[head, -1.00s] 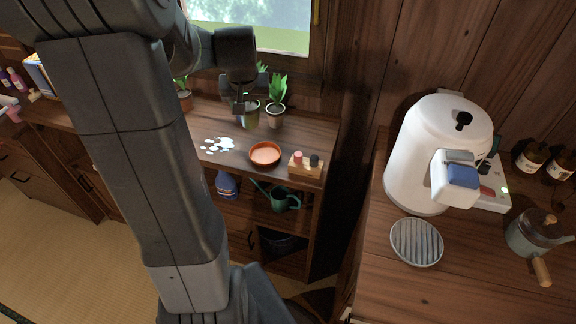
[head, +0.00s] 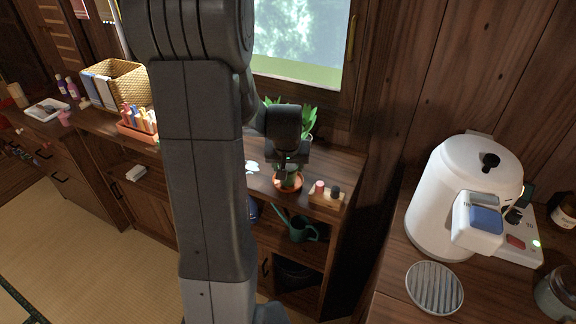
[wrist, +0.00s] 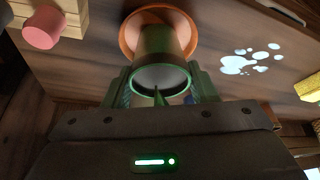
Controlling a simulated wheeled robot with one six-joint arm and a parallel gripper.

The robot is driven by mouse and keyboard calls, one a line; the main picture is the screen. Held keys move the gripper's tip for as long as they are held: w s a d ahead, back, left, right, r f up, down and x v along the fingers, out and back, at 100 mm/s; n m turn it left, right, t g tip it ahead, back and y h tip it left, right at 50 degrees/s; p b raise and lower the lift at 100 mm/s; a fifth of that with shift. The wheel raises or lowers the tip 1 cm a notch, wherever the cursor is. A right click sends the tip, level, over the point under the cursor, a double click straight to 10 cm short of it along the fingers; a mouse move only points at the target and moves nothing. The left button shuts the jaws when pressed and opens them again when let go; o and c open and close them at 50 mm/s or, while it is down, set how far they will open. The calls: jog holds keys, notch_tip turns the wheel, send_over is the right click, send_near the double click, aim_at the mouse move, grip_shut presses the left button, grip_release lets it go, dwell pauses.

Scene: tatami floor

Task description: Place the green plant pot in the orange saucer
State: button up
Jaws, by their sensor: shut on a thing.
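My gripper (head: 287,163) is over the shelf top by the window, shut on the green plant pot (wrist: 162,45). The wrist view shows the pot between the two fingers (wrist: 160,86), with a thin green stem at its opening. The orange saucer (wrist: 191,24) lies directly behind the pot's base in that view, its rim showing around the base. In the head view the saucer (head: 289,187) shows just below my gripper, which hides most of the pot. I cannot tell whether the pot's base touches the saucer.
White spots (wrist: 248,61) mark the shelf top on the other side. Leafy plants (head: 307,122) stand behind my gripper. A white appliance (head: 465,195) is on the right counter.

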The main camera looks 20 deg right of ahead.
jog(key=shift+f, duration=0.2)
jog(key=o, duration=1.1)
jog(key=shift+r, duration=0.1)
jog(key=shift+r, duration=0.35)
jog(key=v, duration=1.1)
jog(key=shift+s+a+r+p, duration=0.1)
jog(key=shift+s+r+p, duration=0.1)
jog(key=shift+p, duration=0.2)
